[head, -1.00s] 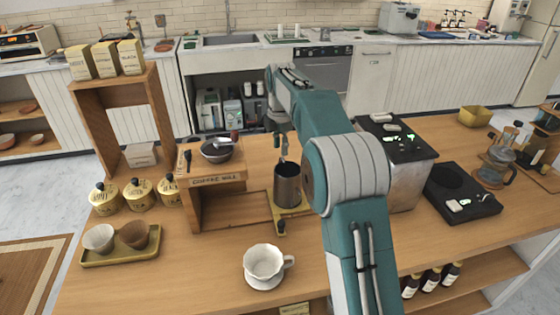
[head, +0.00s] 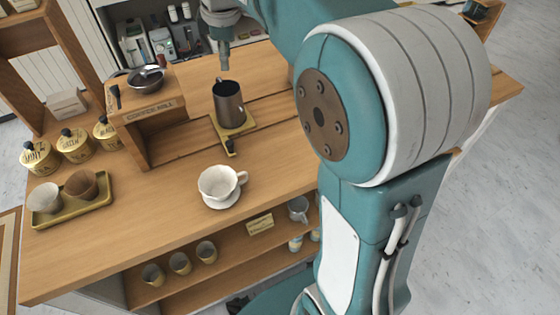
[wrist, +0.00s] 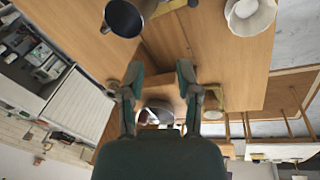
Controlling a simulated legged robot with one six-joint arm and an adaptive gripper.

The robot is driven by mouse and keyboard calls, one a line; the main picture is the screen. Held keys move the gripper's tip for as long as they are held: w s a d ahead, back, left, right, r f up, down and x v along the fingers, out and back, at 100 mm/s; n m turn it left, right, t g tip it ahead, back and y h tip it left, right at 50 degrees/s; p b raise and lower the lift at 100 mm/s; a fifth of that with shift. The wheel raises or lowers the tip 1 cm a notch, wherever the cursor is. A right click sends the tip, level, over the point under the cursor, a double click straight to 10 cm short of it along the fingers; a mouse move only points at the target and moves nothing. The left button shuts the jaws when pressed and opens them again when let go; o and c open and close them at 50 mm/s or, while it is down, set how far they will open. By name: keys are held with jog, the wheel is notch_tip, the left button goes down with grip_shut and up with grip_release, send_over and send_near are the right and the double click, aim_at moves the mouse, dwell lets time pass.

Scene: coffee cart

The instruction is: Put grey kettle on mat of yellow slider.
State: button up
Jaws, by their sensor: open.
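The grey kettle (head: 228,104) stands upright on the yellow mat of the slider (head: 242,129), whose edge shows around the kettle's base. The slider's handle with a dark knob (head: 230,147) points toward the front. My gripper (head: 224,64) is above and just behind the kettle, apart from it, and its fingers are seen edge-on. In the wrist view the kettle (wrist: 124,18) is at the top, beyond the two spread fingers (wrist: 159,72). Nothing is between the fingers.
The wooden coffee mill stand (head: 152,108) with a dark bowl (head: 146,77) is left of the kettle. A white dripper cup (head: 219,183) stands in front. A yellow tray (head: 72,211) with two cups and several yellow tins (head: 75,144) are at left. Counter between them is clear.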

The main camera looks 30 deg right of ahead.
jog(key=s+f+m+t, duration=0.1)
jog(key=s+m, duration=0.3)
jog(key=s, duration=0.4)
jog(key=s+f+m+t, duration=0.1)
jog(key=s+f+m, duration=0.2)
jog(key=s, duration=0.6)
jog(key=s+f+m+t, duration=0.1)
jog(key=s+f+m, duration=0.2)
jog(key=s+m, duration=0.3)
jog(key=shift+s, duration=1.15)
